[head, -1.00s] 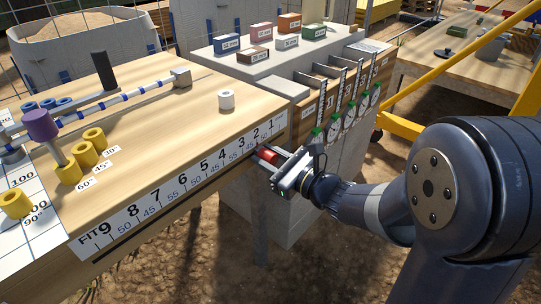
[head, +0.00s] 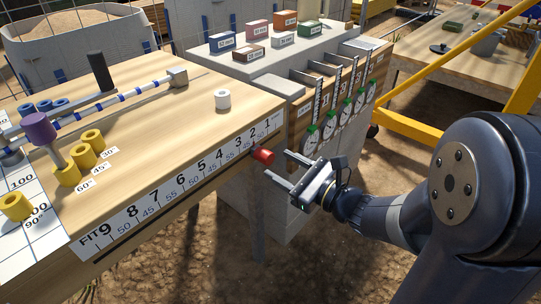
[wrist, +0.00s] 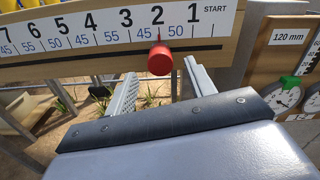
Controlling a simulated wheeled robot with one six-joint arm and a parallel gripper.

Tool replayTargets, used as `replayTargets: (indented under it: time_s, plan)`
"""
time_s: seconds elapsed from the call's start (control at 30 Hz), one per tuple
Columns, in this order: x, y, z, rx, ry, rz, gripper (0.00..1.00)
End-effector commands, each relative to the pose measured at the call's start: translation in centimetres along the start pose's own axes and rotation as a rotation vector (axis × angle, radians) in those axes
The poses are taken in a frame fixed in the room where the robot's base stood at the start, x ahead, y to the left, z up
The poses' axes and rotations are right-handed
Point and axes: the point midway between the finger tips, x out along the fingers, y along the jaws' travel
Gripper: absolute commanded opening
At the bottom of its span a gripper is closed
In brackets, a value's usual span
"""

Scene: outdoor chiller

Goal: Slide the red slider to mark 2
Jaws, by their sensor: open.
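The red slider (head: 263,156) is a short red cylinder sticking out of the dark slot along the front edge of the wooden bench. In the wrist view the red slider (wrist: 160,60) sits directly under the numeral 2 on the white number scale (wrist: 100,32). The scale also shows in the head view (head: 178,184), with numerals rising from right to left. My gripper (head: 282,168) is open and empty, in front of the slider and clear of it. In the wrist view its two fingers (wrist: 160,95) stand either side of and below the slider.
The wooden bench (head: 190,115) carries a white cylinder (head: 222,99), yellow rings (head: 82,156) and a purple-topped post (head: 40,130). Right of it, a grey block holds dial gauges (head: 330,125) and coloured blocks (head: 285,19). A yellow frame (head: 440,60) stands farther right. Open ground lies below my gripper.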

Motion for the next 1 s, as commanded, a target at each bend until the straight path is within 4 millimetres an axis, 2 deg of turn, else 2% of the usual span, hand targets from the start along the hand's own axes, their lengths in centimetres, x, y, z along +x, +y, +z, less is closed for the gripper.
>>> replayTargets:
  time_s: [0.03,0.2,0.4,0.8,1.0]
  plan:
    - [-0.9,-0.2,0.1,0.0,0.002,-0.006,0.52]
    - [-3.2,-0.1,0.1,-0.001,0.001,-0.005,0.52]
    - [-4.5,-0.1,0.0,-0.002,0.0,-0.001,0.52]
    - [-4.8,0.0,0.0,-0.001,-0.001,0.0,0.52]
    - [-4.0,0.0,-0.1,-0.002,-0.001,0.002,0.52]
